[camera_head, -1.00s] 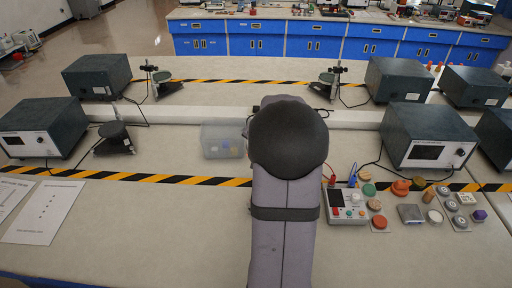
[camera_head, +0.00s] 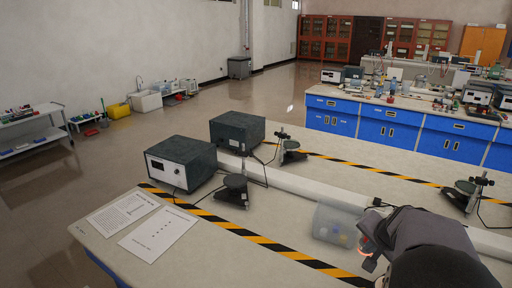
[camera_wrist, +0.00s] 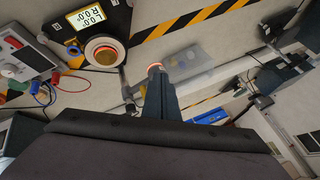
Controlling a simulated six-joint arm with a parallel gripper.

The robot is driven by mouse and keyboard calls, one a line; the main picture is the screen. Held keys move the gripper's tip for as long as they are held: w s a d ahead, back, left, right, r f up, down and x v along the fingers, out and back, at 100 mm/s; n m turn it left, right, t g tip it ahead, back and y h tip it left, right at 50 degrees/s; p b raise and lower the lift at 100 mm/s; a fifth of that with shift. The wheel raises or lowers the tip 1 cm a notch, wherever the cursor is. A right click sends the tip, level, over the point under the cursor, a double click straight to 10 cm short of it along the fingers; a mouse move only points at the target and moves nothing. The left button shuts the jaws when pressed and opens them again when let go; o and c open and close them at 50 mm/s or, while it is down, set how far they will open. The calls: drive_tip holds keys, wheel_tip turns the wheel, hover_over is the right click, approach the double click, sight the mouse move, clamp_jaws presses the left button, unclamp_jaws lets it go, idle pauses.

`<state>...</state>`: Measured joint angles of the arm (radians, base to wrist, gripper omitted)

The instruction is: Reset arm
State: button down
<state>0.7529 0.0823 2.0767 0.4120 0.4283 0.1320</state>
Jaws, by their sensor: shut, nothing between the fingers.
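My arm enters at the lower right of the head view, with a grey link and a black rounded joint. My gripper (camera_head: 369,263) shows only in part there, at the arm's end near the front side of a clear plastic bin. In the wrist view my gripper (camera_wrist: 156,72) points away up the middle, shut and empty. The clear bin (camera_head: 330,216) stands on the bench with small blue and yellow items inside. It also shows in the wrist view (camera_wrist: 203,63), beyond the gripper. The gripper's exact height over the bench is hard to tell.
Dark instrument boxes (camera_head: 180,163) (camera_head: 237,131) and a small stand (camera_head: 234,189) are on the bench left of the bin. Papers (camera_head: 158,234) lie at the front left. Striped tape (camera_head: 262,240) crosses the bench. The wrist view shows a meter (camera_wrist: 17,52) with leads.

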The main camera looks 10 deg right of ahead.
drive_tip(key=s+a+f+n+g+y, duration=0.2)
drive_tip(key=s+a+f+n+g, duration=0.1)
drive_tip(key=s+a+f, duration=0.5)
drive_tip(key=s+a+f+n+g+y, duration=0.1)
drive_tip(key=s+a+f+n+g, duration=0.25)
drive_tip(key=s+a+n, duration=0.6)
drive_tip(key=w+a+r+n, duration=0.1)
drive_tip(key=w+a, duration=0.1)
drive_tip(key=a, duration=0.9)
drive_tip(key=shift+w+a, duration=0.2)
drive_tip(key=shift+w, duration=0.05)
drive_tip(key=c, duration=2.5)
unclamp_jaws()
